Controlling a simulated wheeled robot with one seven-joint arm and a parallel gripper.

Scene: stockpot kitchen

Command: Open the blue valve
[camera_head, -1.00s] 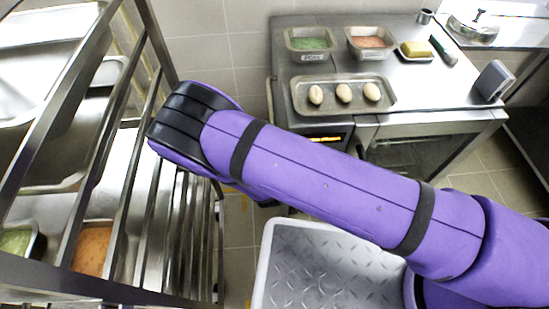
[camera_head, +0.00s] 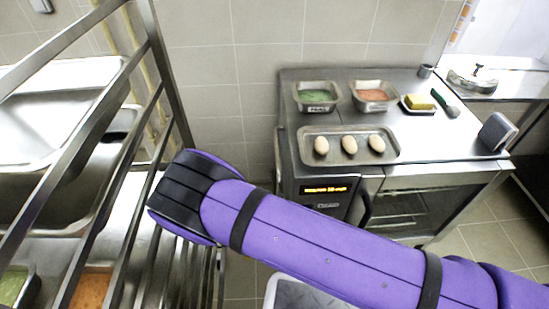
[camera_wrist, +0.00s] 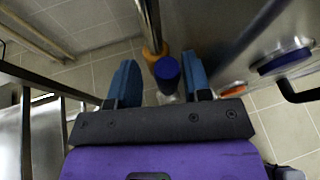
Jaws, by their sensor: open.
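In the wrist view my gripper (camera_wrist: 160,62) is open, with one blue finger on each side. A dark blue round knob (camera_wrist: 167,72) shows in the gap between the fingers, close to an orange-yellow fitting (camera_wrist: 155,50) on a steel pipe. The fingers appear apart from the knob. A second blue round part (camera_wrist: 285,58), near a black handle, is on the steel surface at the right. I cannot tell for sure which blue part is the valve. Neither blue part shows in the head view, where my gripper is hidden beyond the arm.
A steel rack (camera_head: 172,85) with trays stands at the left, close to my arm. Tiled floor shows below in the wrist view.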

